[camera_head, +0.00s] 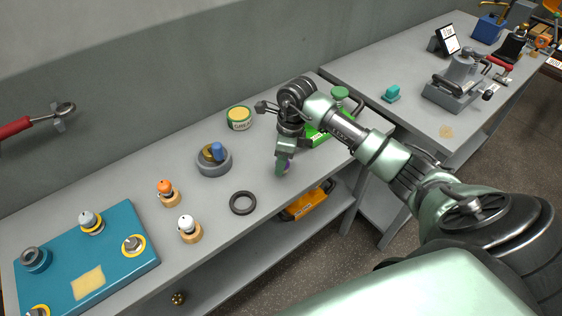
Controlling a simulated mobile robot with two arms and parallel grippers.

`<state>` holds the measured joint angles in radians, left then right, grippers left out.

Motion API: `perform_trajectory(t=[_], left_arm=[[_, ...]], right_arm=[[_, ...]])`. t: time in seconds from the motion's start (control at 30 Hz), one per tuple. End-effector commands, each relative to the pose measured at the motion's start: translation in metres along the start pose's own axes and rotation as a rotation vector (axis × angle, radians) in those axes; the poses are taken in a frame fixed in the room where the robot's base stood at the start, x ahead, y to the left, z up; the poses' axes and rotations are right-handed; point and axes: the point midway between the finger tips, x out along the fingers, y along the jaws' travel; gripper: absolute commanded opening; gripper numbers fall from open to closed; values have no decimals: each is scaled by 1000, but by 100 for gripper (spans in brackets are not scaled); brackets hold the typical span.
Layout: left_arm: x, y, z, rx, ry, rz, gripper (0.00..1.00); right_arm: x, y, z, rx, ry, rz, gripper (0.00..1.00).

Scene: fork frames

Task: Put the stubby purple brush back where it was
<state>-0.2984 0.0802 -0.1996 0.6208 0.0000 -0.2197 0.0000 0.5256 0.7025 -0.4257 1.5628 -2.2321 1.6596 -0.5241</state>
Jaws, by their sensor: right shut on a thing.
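My right gripper (282,166) is over the front part of the grey bench (120,199), right of the black ring (243,203). It is shut on a small purple thing (287,168), which appears to be the stubby purple brush. Only a sliver of purple shows beside the fingers, and the rest is hidden. I cannot tell whether it touches the bench. A grey round dish (214,169) to the left holds a blue item (217,149) and a brass-coloured one. My left gripper is not in view.
A green tray (317,139) is close behind my right wrist. A yellow tin (239,118) stands at the back. Orange-topped (165,187) and white-topped (187,222) pieces and a teal board (118,268) are at left. An orange case (308,204) is on the lower shelf.

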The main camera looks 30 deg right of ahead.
Motion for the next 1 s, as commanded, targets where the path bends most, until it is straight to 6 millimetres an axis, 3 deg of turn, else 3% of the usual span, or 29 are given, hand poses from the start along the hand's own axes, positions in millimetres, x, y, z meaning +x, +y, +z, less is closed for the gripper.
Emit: perform_trajectory(t=[0.1,0.43,0.47,0.53,0.93,1.0], left_arm=[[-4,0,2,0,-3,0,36],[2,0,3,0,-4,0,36],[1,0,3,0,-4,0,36],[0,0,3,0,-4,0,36],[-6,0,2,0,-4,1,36],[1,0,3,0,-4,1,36]], right_arm=[[12,0,-2,0,0,1,0],[16,0,-3,-1,0,-1,0],[16,0,-3,-1,0,-1,39],[15,0,-3,-1,0,0,58],[9,0,-1,0,-1,0,58],[4,-1,-2,-1,-1,-3,58]])
